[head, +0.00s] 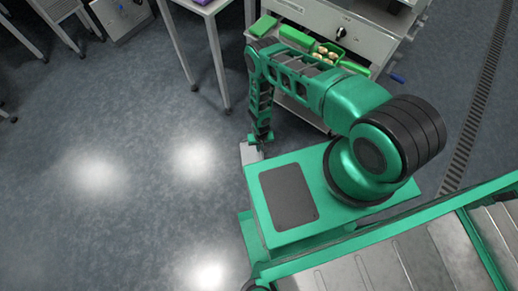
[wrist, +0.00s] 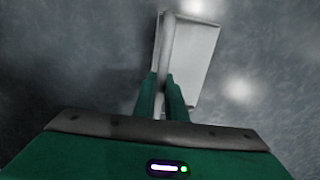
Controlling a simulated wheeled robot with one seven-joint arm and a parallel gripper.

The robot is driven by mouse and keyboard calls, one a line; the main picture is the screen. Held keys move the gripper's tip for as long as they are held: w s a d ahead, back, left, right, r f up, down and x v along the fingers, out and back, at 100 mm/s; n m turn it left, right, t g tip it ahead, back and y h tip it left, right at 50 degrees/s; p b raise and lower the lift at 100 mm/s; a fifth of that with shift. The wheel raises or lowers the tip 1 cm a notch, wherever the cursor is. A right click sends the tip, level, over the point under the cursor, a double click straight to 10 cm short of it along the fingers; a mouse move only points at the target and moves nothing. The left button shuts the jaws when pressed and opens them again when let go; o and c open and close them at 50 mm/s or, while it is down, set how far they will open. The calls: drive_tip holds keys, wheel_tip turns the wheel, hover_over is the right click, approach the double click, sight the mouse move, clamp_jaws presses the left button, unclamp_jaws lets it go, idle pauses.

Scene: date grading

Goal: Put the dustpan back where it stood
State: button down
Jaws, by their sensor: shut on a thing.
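The dustpan (wrist: 196,62) is pale grey with a flat pan and a long handle. In the wrist view my gripper (wrist: 163,88) is shut on its handle, and the pan extends beyond the fingertips. In the head view the dustpan (head: 248,153) shows only as a small pale piece beside my gripper (head: 260,146), low by the front edge of my base. The rest of it is hidden there by my body. I cannot tell whether the dustpan touches the floor.
The grey floor (head: 120,190) at left is clear. A drain grating (head: 478,100) runs at right.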

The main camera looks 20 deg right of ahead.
drive_tip(key=shift+f, duration=0.45)
drive_tip(key=c, duration=1.7)
unclamp_jaws()
wheel_tip(320, 180, up, 11)
drive_tip(key=shift+f, duration=0.1)
